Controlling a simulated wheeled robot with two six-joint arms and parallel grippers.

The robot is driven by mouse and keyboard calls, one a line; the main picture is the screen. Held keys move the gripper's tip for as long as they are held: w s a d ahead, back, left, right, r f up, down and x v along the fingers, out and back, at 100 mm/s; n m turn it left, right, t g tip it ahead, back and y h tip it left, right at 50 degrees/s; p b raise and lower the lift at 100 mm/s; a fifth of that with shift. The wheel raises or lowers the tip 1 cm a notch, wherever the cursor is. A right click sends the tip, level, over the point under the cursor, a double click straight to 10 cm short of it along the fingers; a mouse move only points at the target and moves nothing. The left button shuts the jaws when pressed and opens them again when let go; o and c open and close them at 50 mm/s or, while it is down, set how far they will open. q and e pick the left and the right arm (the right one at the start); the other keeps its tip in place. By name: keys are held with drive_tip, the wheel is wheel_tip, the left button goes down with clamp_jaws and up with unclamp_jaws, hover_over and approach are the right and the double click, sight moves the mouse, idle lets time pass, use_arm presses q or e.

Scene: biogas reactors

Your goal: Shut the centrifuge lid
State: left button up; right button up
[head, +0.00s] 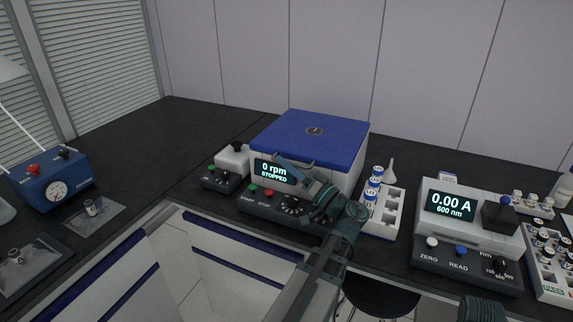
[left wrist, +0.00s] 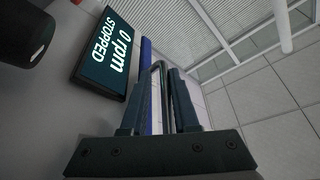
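The centrifuge (head: 346,180) stands on the dark bench, a white box with a blue lid (head: 325,128). The lid lies flat on the body and looks down, with no gap that I can make out. Its display (head: 273,171) reads 0 rpm, STOPPED. My left gripper (head: 298,168) is at the lid's front edge, by the handle (head: 296,161). In the left wrist view, the handle bar (left wrist: 167,95) runs between the two fingers (left wrist: 161,75), with a narrow gap on its left side. The fingers partly hide the handle.
A white rack (head: 381,219) with blue-marked vials stands right of the centrifuge. A photometer (head: 467,222) is farther right. A white box with a knob (head: 232,158) is close on the left. A blue pump (head: 52,184) is at far left. Bench behind the pump is clear.

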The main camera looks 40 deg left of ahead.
use_arm(q)
drive_tip(key=shift+r, duration=0.1)
drive_tip(key=b+v, duration=0.4)
drive_tip(key=v, duration=0.8)
drive_tip(key=shift+d+f, duration=0.15)
drive_tip(key=shift+f, duration=0.1)
drive_tip(key=shift+d+f, duration=0.15)
drive_tip(key=shift+d, duration=0.55)
